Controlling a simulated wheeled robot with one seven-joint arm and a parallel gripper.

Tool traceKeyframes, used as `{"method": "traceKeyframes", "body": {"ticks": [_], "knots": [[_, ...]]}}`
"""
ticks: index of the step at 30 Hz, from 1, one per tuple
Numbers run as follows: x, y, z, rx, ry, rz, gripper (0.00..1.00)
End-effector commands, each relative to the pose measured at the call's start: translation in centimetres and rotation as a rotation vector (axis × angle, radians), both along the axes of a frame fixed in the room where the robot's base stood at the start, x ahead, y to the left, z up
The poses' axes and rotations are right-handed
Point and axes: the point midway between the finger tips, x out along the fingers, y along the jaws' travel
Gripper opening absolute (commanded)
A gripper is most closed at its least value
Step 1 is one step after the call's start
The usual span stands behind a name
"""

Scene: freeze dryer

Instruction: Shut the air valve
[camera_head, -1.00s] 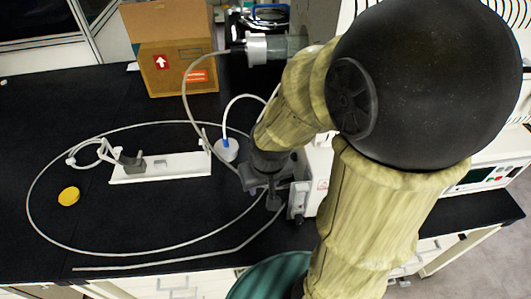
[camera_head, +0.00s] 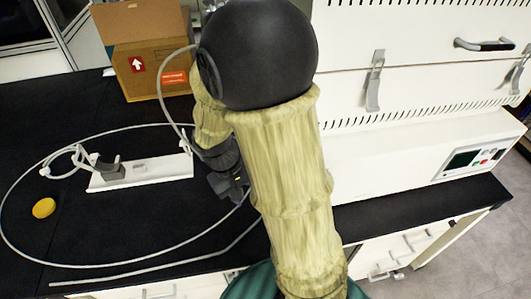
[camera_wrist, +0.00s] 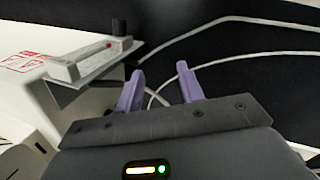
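In the wrist view, a pale grey bar-shaped fitting (camera_wrist: 85,62) with a red dot and a dark upright knob (camera_wrist: 121,38) juts from the white machine (camera_wrist: 28,62). It looks like the air valve, but I cannot be sure. Whether it is open or shut is not clear. My gripper (camera_wrist: 162,82) has its two purple fingers apart, with nothing seen between them, to the right of and below the fitting. In the head view, my gripper (camera_head: 232,188) is low over the black bench beside the machine, and my arm hides the fitting.
A thin grey tube (camera_head: 100,270) loops over the black bench (camera_head: 110,225). A white stand (camera_head: 165,172), a yellow round piece (camera_head: 43,208) and a cardboard box (camera_head: 150,72) are to the left. The white freeze dryer (camera_head: 400,165) fills the right.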

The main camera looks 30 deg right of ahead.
Motion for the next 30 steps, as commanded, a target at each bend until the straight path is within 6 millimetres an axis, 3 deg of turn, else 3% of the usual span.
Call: {"method": "traceKeyframes", "body": {"ticks": [1,3,10,15,19,22,30], "knots": [[0.7,-0.2,-2.4,-0.075,0.050,0.015,0.38],[1.6,-0.9,-3.9,-0.197,0.103,0.025,0.38],[6.7,-2.2,-6.9,-0.684,0.130,0.063,0.38],[11.6,-0.5,-7.3,-1.065,-0.011,0.101,0.38],[14.1,1.5,-6.8,-1.256,-0.141,0.124,0.38],[14.9,2.4,-6.4,-1.320,-0.195,0.132,0.38],[15.0,2.5,-6.1,-1.330,-0.204,0.132,0.38]]}}
